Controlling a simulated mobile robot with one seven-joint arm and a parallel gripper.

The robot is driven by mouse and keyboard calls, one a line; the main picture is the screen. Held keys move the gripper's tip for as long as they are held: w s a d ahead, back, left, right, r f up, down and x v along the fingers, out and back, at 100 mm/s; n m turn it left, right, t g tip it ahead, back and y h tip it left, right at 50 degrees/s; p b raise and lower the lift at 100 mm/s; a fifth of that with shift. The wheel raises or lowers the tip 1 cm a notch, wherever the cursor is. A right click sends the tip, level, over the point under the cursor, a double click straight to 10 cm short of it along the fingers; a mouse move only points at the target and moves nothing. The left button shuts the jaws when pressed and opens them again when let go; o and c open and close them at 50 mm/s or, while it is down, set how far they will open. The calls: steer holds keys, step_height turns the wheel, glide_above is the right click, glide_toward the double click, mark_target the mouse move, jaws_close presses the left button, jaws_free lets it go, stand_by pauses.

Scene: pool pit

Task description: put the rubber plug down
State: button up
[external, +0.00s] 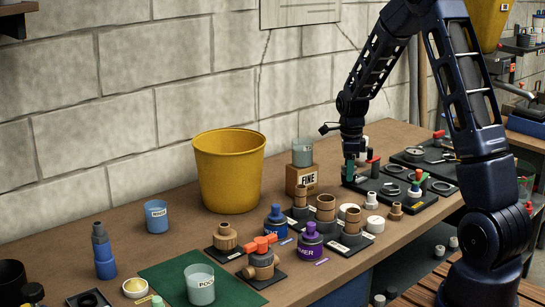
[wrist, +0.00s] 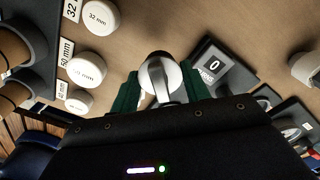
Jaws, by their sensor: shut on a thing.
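My gripper (external: 350,172) points down near the left end of a black tray, with its green fingers showing in the external view. In the wrist view my gripper (wrist: 162,92) is shut on a pale grey, rounded thing with a stem, seemingly the rubber plug (wrist: 158,72). It sits between the two green fingers over bare brown wood. In the external view the held thing is hidden or too small to make out. I cannot tell whether it touches the table.
Several white caps (wrist: 86,69) lie left of my gripper beside size labels. A black block marked 0 (wrist: 212,64) is close on the right.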

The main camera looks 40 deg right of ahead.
mark_target(348, 183)
steer(key=shift+f, duration=2.45)
steer(key=o, duration=1)
steer(key=shift+f, duration=0.15)
